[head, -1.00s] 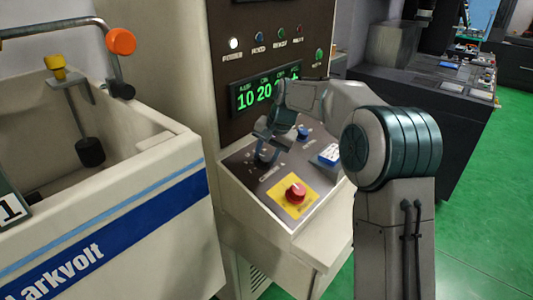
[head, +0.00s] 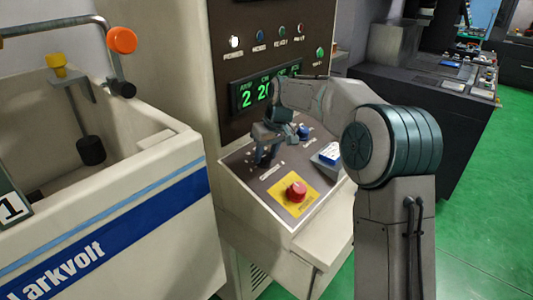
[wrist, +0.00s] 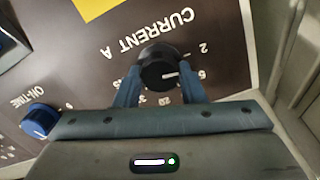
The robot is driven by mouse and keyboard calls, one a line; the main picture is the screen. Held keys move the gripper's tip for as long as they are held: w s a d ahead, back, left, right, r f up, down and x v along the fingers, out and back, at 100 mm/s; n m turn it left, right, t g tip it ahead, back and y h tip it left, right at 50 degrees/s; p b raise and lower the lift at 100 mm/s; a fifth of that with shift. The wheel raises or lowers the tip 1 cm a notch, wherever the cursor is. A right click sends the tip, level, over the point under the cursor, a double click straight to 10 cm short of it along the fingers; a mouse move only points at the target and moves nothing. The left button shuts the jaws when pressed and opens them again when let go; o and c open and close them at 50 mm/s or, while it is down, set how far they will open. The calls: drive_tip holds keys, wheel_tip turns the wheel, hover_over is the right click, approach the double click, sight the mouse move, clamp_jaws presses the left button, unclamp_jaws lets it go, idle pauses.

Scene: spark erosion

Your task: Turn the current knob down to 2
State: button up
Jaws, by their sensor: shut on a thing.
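The black current knob (wrist: 158,66) sits under the "CURRENT A" lettering, which is upside down in the wrist view. Its white pointer line points right, toward the side with the marks 2 and 6. My gripper (wrist: 159,72) is shut on the knob, one blue-grey finger on each side. In the head view my gripper (head: 267,152) is over the sloped control panel (head: 245,172) and hides the knob. The green display (head: 262,92) above reads 2 at its left, then a number starting with 20; my arm hides the rest.
A blue on-time knob (wrist: 40,120) is beside the current knob. A red mushroom button (head: 296,191) on a yellow plate is nearer the panel's front edge. A cream tank (head: 110,225) stands left. Green floor is open at right.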

drive_tip(key=shift+r+n, duration=0.1)
drive_tip(key=shift+n, duration=0.9)
drive_tip(key=o, duration=1)
drive_tip(key=v, duration=1.3)
drive_tip(key=shift+s+r, duration=0.2)
drive_tip(key=shift+r, duration=0.15)
